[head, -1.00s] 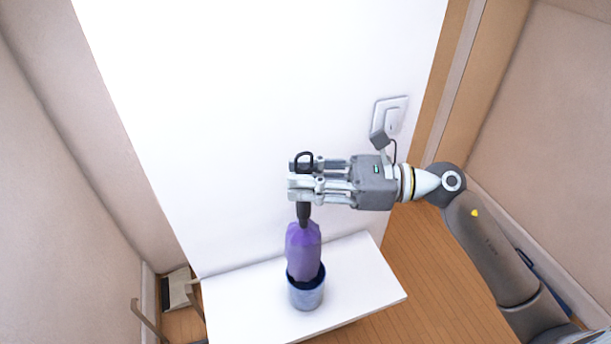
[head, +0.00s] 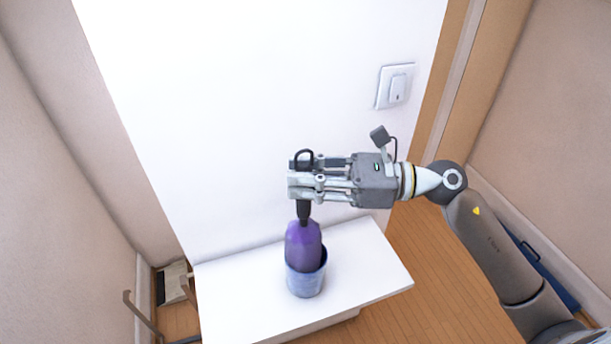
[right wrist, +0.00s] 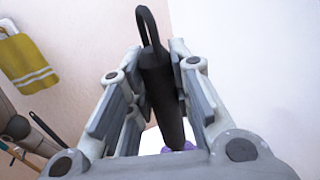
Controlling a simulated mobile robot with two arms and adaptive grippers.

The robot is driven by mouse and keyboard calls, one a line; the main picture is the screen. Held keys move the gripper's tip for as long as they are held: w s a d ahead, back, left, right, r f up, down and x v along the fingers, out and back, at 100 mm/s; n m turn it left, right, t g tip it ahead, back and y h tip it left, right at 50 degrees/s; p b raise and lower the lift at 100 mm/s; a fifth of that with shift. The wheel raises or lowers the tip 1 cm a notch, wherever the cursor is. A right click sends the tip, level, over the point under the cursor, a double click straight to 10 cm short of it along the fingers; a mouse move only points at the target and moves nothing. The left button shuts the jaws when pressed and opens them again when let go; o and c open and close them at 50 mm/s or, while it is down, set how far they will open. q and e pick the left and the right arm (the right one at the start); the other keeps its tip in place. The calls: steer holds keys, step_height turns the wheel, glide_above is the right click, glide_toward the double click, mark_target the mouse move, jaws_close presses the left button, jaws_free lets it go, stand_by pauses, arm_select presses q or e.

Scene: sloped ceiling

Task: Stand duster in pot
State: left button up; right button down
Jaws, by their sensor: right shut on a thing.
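The duster has a purple head (head: 303,245) and a black handle (head: 304,211) with a loop at its top. It is upright, with the lower part of its head inside the blue-grey pot (head: 306,283). Whether its tip touches the pot's bottom is hidden. The pot stands on a white shelf (head: 355,262). My right gripper (head: 303,184) is shut on the black handle, above the pot. In the right wrist view the handle (right wrist: 160,85) is between the fingers, with a bit of purple below. My left gripper is not in view.
A white wall panel (head: 260,100) with a light switch (head: 395,86) rises behind the shelf. Wooden floor (head: 420,270) is open to the right. A dustpan-like object (head: 172,283) is at lower left. A yellow cloth (right wrist: 25,70) hangs in the right wrist view.

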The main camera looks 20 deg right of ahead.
steer(key=c, duration=1.2)
jaws_free()
steer(key=shift+d, duration=0.15)
steer(key=v, duration=1.1)
steer(key=shift+s+d, duration=0.2)
steer(key=shift+d, duration=0.15)
steer(key=shift+w, duration=0.1)
